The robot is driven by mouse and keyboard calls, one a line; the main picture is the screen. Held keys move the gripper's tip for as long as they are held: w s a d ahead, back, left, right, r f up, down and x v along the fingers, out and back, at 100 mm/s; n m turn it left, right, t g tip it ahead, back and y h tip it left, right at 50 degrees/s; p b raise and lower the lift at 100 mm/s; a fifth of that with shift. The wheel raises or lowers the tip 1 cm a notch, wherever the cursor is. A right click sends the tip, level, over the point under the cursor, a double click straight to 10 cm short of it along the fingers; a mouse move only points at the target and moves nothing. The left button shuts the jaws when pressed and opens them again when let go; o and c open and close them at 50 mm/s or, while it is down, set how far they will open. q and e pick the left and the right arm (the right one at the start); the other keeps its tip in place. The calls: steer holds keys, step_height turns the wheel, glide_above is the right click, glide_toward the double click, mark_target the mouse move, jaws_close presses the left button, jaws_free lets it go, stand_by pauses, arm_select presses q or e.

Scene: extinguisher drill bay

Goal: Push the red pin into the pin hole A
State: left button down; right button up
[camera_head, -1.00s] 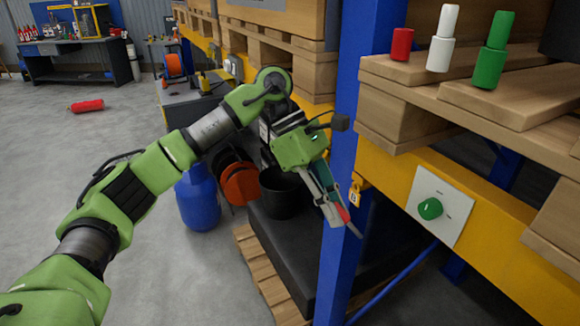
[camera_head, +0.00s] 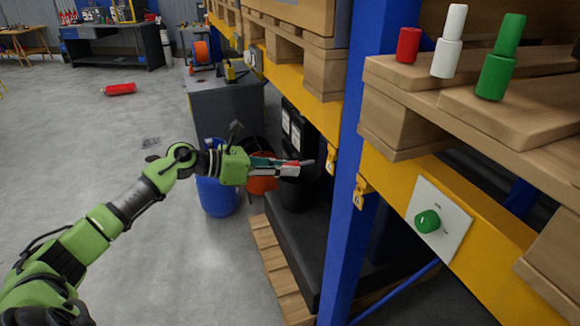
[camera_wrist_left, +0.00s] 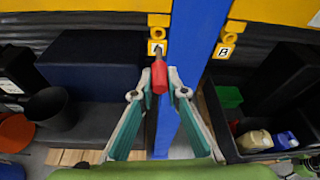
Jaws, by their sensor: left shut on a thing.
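The red pin (camera_wrist_left: 159,78) is held between the fingertips of my left gripper (camera_head: 287,167), its thin metal tip pointing away from the gripper. In the left wrist view the tip overlaps the lower edge of the white label A (camera_wrist_left: 157,47). Above that label is a yellow ring bracket, pin hole A (camera_wrist_left: 157,34), left of the blue post. I cannot tell whether the tip touches anything. In the head view the gripper is left of the yellow bracket (camera_head: 331,160) on the post, with a gap between them. My right gripper is not in view.
A second bracket with label B (camera_wrist_left: 227,46) sits right of the blue post (camera_head: 347,170). A panel with a green knob (camera_head: 428,221) is on the yellow beam. Red, white and green cylinders stand on the pallet above. A black bucket (camera_head: 297,195) stands below the gripper.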

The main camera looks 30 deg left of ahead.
mark_target(308, 163)
arm_select(q)
steer(key=shift+w+d+r+p, duration=0.15)
steer(key=shift+w+p, duration=0.2)
steer(key=shift+w+d+p, duration=0.5)
steer(key=shift+d, duration=0.05)
steer(key=shift+w+d+p, duration=0.4)
steer(key=shift+w+d, duration=0.15)
steer(key=shift+w, duration=0.25)
steer(key=shift+w+d+b, duration=0.3)
steer(key=shift+w+d, duration=0.3)
steer(key=shift+w, duration=0.05)
stand_by(0.7)
steer(key=shift+w+d, duration=0.8)
steer(key=shift+w, duration=0.2)
stand_by(1.5)
steer(key=shift+w+d, duration=0.1)
steer(key=shift+w, duration=0.05)
